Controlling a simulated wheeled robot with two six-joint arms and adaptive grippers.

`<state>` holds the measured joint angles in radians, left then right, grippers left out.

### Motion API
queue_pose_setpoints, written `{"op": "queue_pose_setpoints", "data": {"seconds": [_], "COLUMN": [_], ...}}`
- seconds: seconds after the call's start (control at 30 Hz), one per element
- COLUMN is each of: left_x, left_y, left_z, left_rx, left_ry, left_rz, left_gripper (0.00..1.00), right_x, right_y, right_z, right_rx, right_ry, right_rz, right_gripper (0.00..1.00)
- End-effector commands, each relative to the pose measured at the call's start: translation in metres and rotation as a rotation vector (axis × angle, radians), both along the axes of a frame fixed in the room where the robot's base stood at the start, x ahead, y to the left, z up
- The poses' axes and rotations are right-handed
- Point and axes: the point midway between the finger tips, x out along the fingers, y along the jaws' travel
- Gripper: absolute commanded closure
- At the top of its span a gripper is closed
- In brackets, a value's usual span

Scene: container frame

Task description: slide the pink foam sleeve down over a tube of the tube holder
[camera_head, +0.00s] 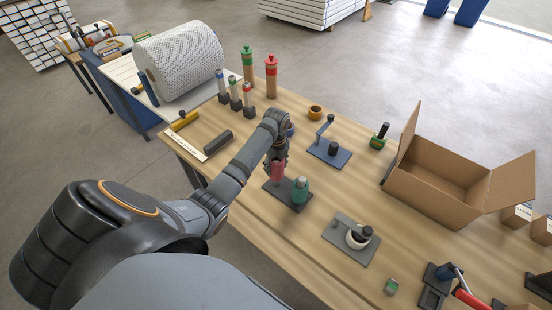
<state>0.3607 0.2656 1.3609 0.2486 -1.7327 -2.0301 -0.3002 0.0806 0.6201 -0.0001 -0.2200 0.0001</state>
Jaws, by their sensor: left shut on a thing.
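The pink foam sleeve (278,171) is upright in my left gripper (278,161), which points down and is shut on it. The sleeve is above the left part of the tube holder (272,190), a dark flat plate on the wooden table. A short grey piece shows just under the sleeve. I cannot tell whether the sleeve is around a tube or just over it. A green sleeve or tube (300,190) stands on the right part of the holder, beside the pink one. My right gripper is not in view.
A blue plate with a crank (329,150) stands behind right of the holder. A grey plate with a white ring (350,240) is in front right. An open cardboard box (440,180) is further right. Several bottles and a large white roll (180,60) are at the back left.

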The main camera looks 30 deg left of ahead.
Motion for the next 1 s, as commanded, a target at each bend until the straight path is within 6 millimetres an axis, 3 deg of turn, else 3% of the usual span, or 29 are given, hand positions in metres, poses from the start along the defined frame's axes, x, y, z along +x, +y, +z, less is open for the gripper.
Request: {"op": "queue_pose_setpoints", "data": {"seconds": [1.0], "left_x": [0.0], "left_y": [0.0], "left_z": [-0.016], "left_rx": [0.0], "left_ry": [-0.001], "left_rz": [0.0], "left_gripper": [0.64], "right_x": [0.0], "right_y": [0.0], "right_z": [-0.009], "right_rx": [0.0], "right_ry": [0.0], "right_rz": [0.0], "right_gripper": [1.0]}}
